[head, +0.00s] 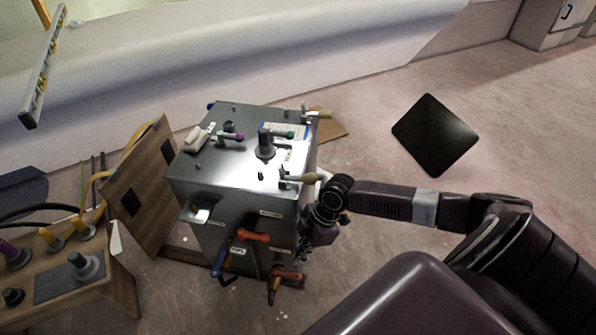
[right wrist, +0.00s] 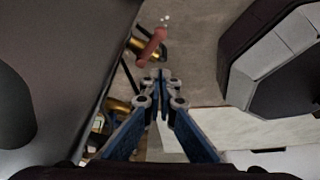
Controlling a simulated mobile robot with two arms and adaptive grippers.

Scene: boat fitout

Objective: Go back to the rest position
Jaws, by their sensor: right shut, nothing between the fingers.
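My right gripper (head: 304,246) points down beside the right side of a metal box (head: 212,182) with levers and fittings. In the right wrist view its blue fingers (right wrist: 160,80) meet at the tips, with nothing between them. A red-handled brass valve (right wrist: 150,46) shows just beyond the fingertips, apart from them as far as I can tell. My right arm reaches in from the lower right. My left gripper is not in view.
A red T-handle (head: 253,235) and a red-handled valve (head: 287,276) stick out from the box's front. A wooden panel (head: 150,190) leans at its left, near a wooden bench (head: 117,279) with fittings. A black square (head: 435,135) lies on open floor at the right.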

